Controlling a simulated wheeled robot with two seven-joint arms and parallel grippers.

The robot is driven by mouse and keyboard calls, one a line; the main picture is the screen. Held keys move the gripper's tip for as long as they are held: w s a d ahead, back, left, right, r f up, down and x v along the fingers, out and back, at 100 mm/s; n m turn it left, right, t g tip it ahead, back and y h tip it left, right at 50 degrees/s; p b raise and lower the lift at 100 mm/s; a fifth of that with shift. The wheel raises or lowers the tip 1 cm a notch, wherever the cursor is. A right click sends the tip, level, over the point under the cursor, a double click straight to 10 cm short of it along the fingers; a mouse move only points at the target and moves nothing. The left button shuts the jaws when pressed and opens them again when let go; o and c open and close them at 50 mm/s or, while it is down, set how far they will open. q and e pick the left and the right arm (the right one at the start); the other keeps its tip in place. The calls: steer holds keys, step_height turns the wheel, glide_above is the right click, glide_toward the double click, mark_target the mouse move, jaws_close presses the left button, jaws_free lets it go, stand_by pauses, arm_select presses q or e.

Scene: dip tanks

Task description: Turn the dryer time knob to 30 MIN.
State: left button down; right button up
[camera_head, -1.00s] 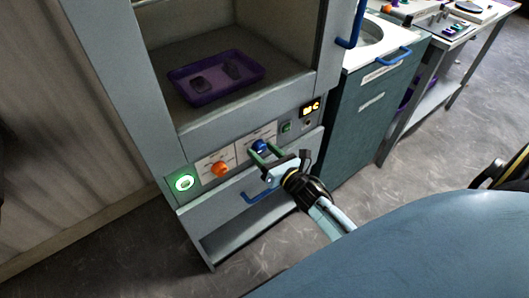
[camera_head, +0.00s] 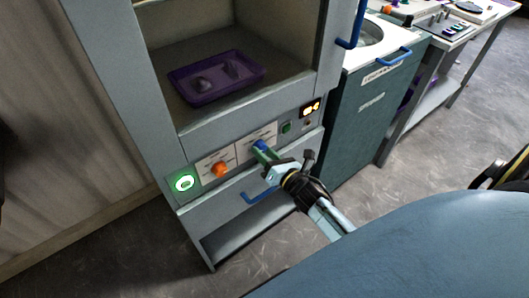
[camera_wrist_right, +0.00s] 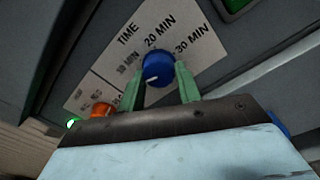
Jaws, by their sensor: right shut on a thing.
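The blue dryer time knob (camera_head: 260,145) is on the front panel of the dryer cabinet, right of an orange knob. My right gripper (camera_head: 264,152) is shut on it, its green fingers reaching to the panel. In the right wrist view the knob (camera_wrist_right: 157,67) sits between the two fingers of my right gripper (camera_wrist_right: 160,82). Printed labels TIME, 20 MIN (camera_wrist_right: 161,30) and 30 MIN (camera_wrist_right: 195,36) show around it, with another label partly unclear at left. A white mark shows on the lower part of the knob; which label it matches I cannot tell. My left gripper is not in view.
The orange knob (camera_head: 221,170) and a lit green button (camera_head: 184,183) are to the left. A small lit display (camera_head: 311,107) and a dark green switch (camera_head: 286,127) are to the right. A blue drawer handle (camera_head: 258,196) is below. A purple tray (camera_head: 190,98) stands inside the cabinet.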

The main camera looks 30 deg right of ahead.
steer(key=m+p, duration=0.1)
steer(key=m, duration=0.5)
steer(key=m+p, duration=0.1)
steer(key=m, duration=0.5)
steer(key=m+p, duration=0.1)
steer(key=m, duration=0.5)
steer(key=shift+a+r+m+h+p, duration=0.15)
steer(key=shift+r+m+h+p, duration=0.15)
steer(key=shift+m, duration=0.5)
steer(key=m+p, duration=0.1)
steer(key=m, duration=0.3)
steer(key=shift+r+m, duration=0.1)
steer(key=shift+m, duration=0.2)
steer(key=m+p, duration=0.1)
steer(key=m, duration=0.7)
steer(key=shift+d, duration=0.2)
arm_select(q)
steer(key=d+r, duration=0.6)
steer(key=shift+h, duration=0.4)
arm_select(e)
steer(key=shift+m, duration=0.6)
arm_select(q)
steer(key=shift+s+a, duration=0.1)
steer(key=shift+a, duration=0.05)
